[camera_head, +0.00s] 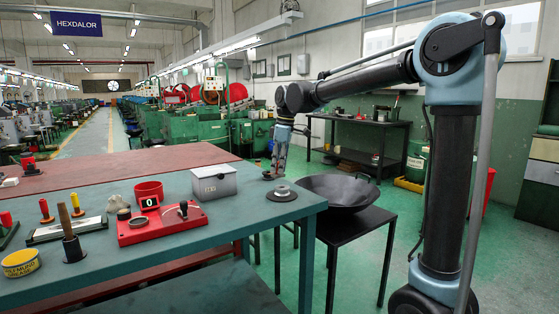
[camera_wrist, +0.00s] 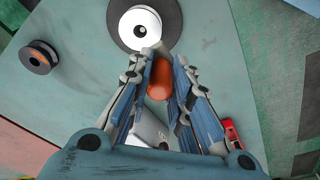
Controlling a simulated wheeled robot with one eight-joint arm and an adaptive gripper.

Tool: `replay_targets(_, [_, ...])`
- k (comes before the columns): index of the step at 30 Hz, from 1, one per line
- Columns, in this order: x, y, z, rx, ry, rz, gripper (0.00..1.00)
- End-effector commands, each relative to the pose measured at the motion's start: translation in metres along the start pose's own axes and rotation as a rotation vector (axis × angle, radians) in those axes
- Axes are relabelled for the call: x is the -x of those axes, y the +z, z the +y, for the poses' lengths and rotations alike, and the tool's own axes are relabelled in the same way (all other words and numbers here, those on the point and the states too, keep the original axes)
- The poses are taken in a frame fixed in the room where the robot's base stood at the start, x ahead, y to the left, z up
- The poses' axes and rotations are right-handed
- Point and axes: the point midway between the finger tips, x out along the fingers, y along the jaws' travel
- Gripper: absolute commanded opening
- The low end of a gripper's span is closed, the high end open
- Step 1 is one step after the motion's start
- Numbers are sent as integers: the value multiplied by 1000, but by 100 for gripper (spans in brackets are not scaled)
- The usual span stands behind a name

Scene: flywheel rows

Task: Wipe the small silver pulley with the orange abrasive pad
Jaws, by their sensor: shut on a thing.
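The silver pulley (camera_head: 282,193) has a pale hub on a wide dark round flange and lies near the right end of the teal table. It also shows at the top of the wrist view (camera_wrist: 138,28), just beyond my fingertips. My gripper (camera_head: 275,174) points down over the table, just behind the pulley. In the wrist view, my gripper (camera_wrist: 160,62) is shut on the orange abrasive pad (camera_wrist: 158,82), which sits between the fingers. The pad is not clear in the head view. I cannot tell whether gripper or pad touches the pulley.
A small dark spool (camera_wrist: 38,57) stands left of the pulley in the wrist view. A grey box (camera_head: 214,182) and a red fixture (camera_head: 162,225) stand left on the teal table (camera_head: 120,262). A black bowl (camera_head: 345,194) sits on a stand beyond the right edge.

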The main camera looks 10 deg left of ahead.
Motion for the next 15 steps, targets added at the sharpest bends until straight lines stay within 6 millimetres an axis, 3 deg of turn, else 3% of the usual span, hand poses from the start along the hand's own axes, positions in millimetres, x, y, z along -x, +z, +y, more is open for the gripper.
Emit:
replay_targets(9, [26, -1, 1, -4, 1, 0, 0])
replay_targets(15, [29, -2, 1, -4, 1, 0, 0])
